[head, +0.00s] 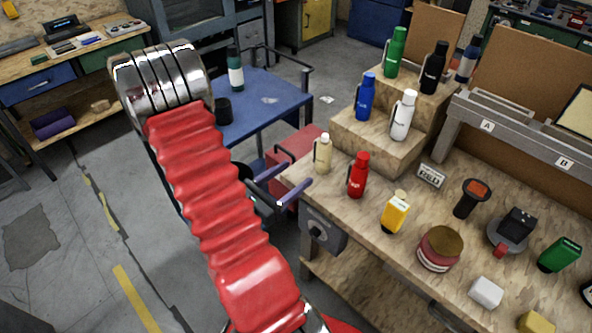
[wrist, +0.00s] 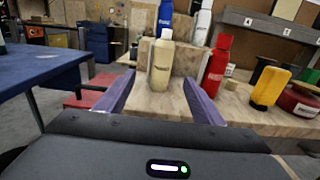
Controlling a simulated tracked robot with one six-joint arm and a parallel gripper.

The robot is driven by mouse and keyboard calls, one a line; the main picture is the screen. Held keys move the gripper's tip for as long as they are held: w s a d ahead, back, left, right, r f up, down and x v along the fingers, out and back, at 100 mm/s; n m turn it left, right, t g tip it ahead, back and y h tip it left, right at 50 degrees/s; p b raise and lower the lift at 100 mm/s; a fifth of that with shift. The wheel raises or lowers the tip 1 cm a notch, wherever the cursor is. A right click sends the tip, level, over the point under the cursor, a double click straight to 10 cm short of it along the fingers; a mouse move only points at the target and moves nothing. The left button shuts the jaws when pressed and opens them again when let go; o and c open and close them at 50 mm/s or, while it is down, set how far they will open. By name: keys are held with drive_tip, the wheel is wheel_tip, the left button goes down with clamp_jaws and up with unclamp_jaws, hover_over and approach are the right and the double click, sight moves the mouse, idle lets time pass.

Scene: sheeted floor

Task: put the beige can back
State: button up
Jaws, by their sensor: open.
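The beige can (head: 323,155) stands upright at the near left corner of the wooden workbench, on its lower level. In the wrist view the beige can (wrist: 160,66) stands straight ahead, in line with the gap between my fingers. My gripper (head: 299,172) has purple fingers spread open and empty. In the head view its tips are just left of the can, at the bench edge. In the wrist view my gripper (wrist: 158,80) points at the can, with one finger on either side of its line. Whether the tips overlap the can in depth is unclear.
A red can (head: 358,176) stands right of the beige can. Behind are wooden steps (head: 372,144) bearing white (head: 403,116), blue (head: 365,97), green and black bottles. A yellow container (head: 395,213) and other items occupy the right bench. A blue table (head: 262,100) is behind my arm.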

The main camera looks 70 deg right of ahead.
idle(0.3)
drive_tip(key=shift+w, duration=0.1)
drive_tip(key=w+a+r+m+t+y, duration=0.4)
drive_tip(key=a+r+y, duration=0.1)
drive_tip(key=a, duration=0.8)
drive_tip(key=w+a+r+m+t+y, duration=0.4)
drive_tip(key=a+r+y, duration=0.2)
drive_tip(key=a, duration=0.8)
drive_tip(key=w+a+r+m+t+y, duration=0.4)
drive_tip(key=a+r+m+t+y, duration=0.1)
drive_tip(key=a, duration=0.8)
drive_tip(key=shift+w+a+r, duration=0.25)
drive_tip(key=shift+w+r, duration=0.1)
drive_tip(key=shift+r, duration=0.15)
